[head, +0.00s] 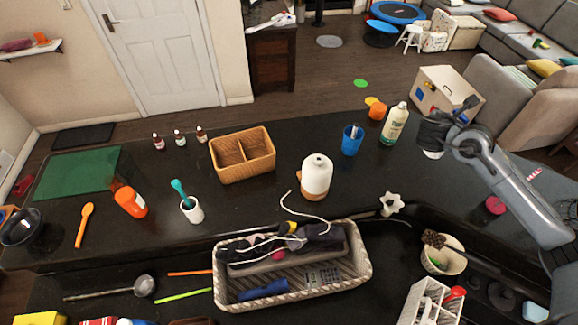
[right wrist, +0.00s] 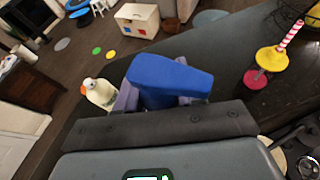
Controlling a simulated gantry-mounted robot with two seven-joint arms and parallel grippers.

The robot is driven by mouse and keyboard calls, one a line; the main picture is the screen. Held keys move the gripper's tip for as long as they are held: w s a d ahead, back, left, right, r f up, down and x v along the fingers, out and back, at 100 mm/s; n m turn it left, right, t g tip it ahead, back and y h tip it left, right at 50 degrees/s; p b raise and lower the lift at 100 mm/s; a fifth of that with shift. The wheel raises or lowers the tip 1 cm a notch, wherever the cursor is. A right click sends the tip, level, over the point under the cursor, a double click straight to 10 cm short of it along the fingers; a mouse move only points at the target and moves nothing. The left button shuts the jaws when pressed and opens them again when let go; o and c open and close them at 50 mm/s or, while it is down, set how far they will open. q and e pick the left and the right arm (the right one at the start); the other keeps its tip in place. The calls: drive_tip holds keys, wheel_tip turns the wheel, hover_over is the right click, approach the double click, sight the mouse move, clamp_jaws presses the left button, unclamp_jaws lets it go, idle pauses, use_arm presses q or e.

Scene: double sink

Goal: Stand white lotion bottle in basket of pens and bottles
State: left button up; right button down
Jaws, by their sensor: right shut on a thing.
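My right gripper (head: 436,140) is over the counter at the right. In the right wrist view it is shut on a blue object (right wrist: 165,78), whose kind I cannot tell. A pale piece (head: 432,154) shows under the gripper in the head view. A white pump bottle with a green label (head: 395,124) stands upright to the left of this gripper; it also shows in the right wrist view (right wrist: 99,93). A large woven basket (head: 222,281) holds dark cloth, a cable and a blue item. My left gripper is out of view.
A tan two-part basket (head: 243,154) looks empty. A blue cup (head: 352,140) and an orange object (head: 378,112) stand near the pump bottle. A white rack (head: 430,303) and a cream bowl (head: 441,255) are at lower right.

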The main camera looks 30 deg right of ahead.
drive_tip(key=a, duration=0.2)
drive_tip(key=w+a+n+t, duration=0.1)
drive_tip(key=shift+w+a+t, duration=0.2)
drive_tip(key=shift+a+t, duration=0.1)
drive_tip(key=shift+a, duration=0.05)
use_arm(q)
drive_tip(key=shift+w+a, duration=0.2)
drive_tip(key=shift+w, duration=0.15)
use_arm(e)
drive_tip(key=w+a+f+n+t+y, duration=0.1)
drive_tip(key=a+n+y, duration=0.4)
drive_tip(key=a, duration=0.9)
drive_tip(key=w+a+f+n+t+y, duration=0.1)
drive_tip(key=w+a+n+t+y, duration=0.3)
drive_tip(key=a, duration=1.1)
drive_tip(key=w+a+f+n+t+y, duration=0.2)
drive_tip(key=a+n+y, duration=0.6)
drive_tip(key=a, duration=0.7)
drive_tip(key=shift+w+n+t, duration=0.25)
drive_tip(key=shift+n+t, duration=0.25)
drive_tip(key=shift+t, duration=0.2)
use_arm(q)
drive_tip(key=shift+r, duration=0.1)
use_arm(e)
drive_tip(key=shift+f, duration=0.1)
